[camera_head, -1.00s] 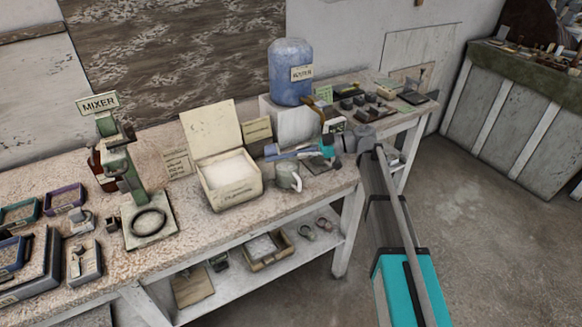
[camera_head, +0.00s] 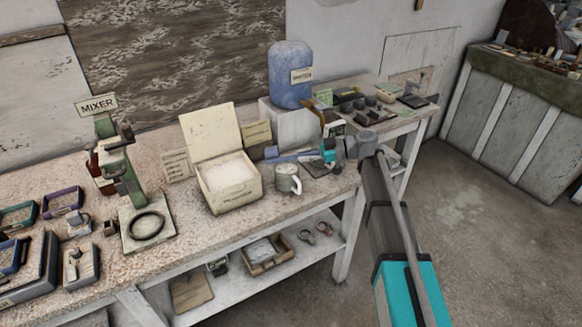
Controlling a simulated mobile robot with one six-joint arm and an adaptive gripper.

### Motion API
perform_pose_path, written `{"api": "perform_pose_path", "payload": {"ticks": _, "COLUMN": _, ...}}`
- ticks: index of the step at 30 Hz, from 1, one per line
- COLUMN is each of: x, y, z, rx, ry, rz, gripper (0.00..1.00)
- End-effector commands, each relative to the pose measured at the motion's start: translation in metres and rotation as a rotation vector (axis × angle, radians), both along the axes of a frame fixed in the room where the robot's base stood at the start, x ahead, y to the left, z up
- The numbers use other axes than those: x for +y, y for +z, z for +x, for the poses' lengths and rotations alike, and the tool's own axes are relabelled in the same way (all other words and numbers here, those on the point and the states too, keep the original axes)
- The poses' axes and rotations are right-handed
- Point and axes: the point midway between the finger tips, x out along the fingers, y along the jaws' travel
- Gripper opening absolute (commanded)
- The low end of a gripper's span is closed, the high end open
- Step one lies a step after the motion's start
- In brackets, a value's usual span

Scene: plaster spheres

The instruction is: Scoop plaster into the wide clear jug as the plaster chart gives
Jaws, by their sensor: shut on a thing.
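An open box of white plaster (camera_head: 230,203) stands on the bench with its lid raised behind it. A pale jug or mug (camera_head: 287,180) with a handle stands just right of the box; I cannot tell for certain that it is the wide clear jug. My gripper (camera_head: 280,157) reaches in from the right, above and behind this jug. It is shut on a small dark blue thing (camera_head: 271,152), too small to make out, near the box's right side. A lettered card (camera_head: 176,166) leans left of the box; its text is not readable.
A blue water container (camera_head: 290,75) stands on a white block (camera_head: 290,125) behind my gripper. The green mixer (camera_head: 130,180) stands left of the box. Trays (camera_head: 62,201) fill the left end. Several dark small items (camera_head: 366,105) lie at the right. A lower shelf holds a box (camera_head: 268,262).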

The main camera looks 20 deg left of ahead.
Motion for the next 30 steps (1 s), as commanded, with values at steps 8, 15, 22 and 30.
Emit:
{"api": "perform_pose_path", "payload": {"ticks": 8, "x": 0.005, "y": 0.012, "z": -0.002, "rx": -0.028, "ry": 0.001, "rz": -0.073, "gripper": 0.00}}
{"api": "perform_pose_path", "payload": {"ticks": 15, "x": 0.009, "y": 0.019, "z": -0.004, "rx": -0.055, "ry": 0.002, "rz": -0.145, "gripper": 0.00}}
{"api": "perform_pose_path", "payload": {"ticks": 22, "x": 0.014, "y": 0.025, "z": -0.005, "rx": -0.082, "ry": 0.002, "rz": -0.215, "gripper": 0.00}}
{"api": "perform_pose_path", "payload": {"ticks": 30, "x": 0.018, "y": 0.033, "z": -0.007, "rx": -0.113, "ry": 0.004, "rz": -0.300, "gripper": 0.00}}
